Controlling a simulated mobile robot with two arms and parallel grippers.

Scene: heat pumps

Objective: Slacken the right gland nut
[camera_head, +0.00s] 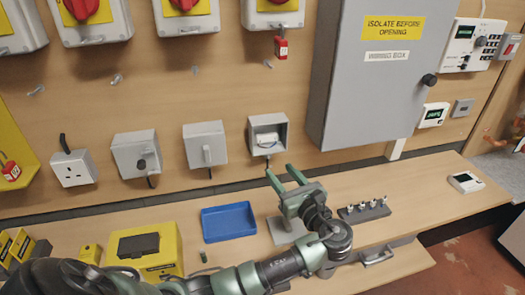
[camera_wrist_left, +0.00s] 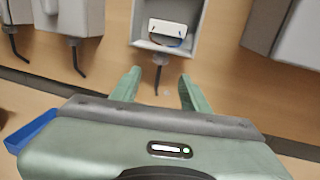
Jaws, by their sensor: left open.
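The open grey box (camera_head: 267,135) is on the wall, with a white part inside. A small dark gland nut (camera_head: 267,157) with a short cable shows at its underside. In the left wrist view the gland nut (camera_wrist_left: 160,59) is at the box's bottom, and its dark cable hangs down between the finger lines. My left gripper (camera_head: 281,170) is open and empty, with its green fingers pointing at the wall just below the box. In the left wrist view the fingertips (camera_wrist_left: 159,75) stand either side of the cable, apparently apart from it. My right gripper is not in view.
Left of the open box hang a grey switch box (camera_head: 205,145) and a rotary switch box (camera_head: 136,154), each with a cable below. A large grey cabinet (camera_head: 372,75) juts out at right. A blue tray (camera_head: 228,222) and a socket rack (camera_head: 364,211) are on the bench.

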